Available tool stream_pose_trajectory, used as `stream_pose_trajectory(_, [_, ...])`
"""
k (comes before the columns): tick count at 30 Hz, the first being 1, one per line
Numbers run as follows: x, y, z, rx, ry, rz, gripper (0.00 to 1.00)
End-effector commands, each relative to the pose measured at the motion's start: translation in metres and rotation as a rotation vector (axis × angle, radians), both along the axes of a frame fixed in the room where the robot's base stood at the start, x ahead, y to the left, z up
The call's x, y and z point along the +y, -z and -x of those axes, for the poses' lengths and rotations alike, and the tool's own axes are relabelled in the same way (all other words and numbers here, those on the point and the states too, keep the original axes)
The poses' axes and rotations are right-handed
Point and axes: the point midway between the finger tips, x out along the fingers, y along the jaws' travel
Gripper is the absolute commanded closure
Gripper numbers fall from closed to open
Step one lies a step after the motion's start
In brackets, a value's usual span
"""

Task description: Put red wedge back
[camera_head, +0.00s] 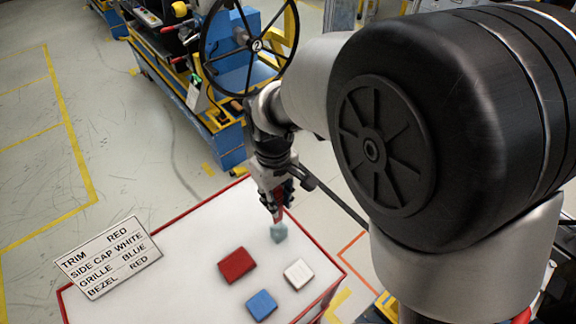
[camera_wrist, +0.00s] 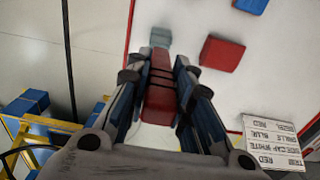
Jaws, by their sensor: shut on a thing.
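My gripper (camera_head: 277,206) is shut on a red wedge (camera_wrist: 160,88), which sits lengthwise between its two fingers in the wrist view. In the head view only a thin red part of the wedge (camera_head: 279,196) shows between the fingers. The gripper points down over the far right part of the white table. A small grey-green block (camera_head: 279,232) is just below the fingertips; it also shows past the wedge's far end in the wrist view (camera_wrist: 160,39). I cannot tell whether the wedge touches it.
A red block (camera_head: 237,265), a blue block (camera_head: 262,305) and a white block (camera_head: 299,273) lie on the white table (camera_head: 190,240) with red edges. A sign (camera_head: 108,257) lists trim red, side cap white, grille blue, bezel red. The table between sign and blocks is clear.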

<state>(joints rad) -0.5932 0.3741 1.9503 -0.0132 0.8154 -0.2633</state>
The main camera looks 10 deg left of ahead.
Motion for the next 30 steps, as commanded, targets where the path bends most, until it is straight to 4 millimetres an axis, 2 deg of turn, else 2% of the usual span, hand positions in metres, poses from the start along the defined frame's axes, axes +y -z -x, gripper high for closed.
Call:
stream_pose_trajectory(1, [-0.001,0.017,0.001,0.003,0.0,0.002,1.0])
stream_pose_trajectory(4, [-0.001,0.036,0.0,0.003,0.001,0.002,1.0])
stream_pose_trajectory(13, [0.0,0.059,0.0,0.001,0.001,0.001,1.0])
stream_pose_trajectory(19, [0.0,0.09,0.0,0.001,0.001,0.001,1.0])
stream_pose_trajectory(30, [0.0,0.094,0.0,-0.001,0.001,-0.001,1.0])
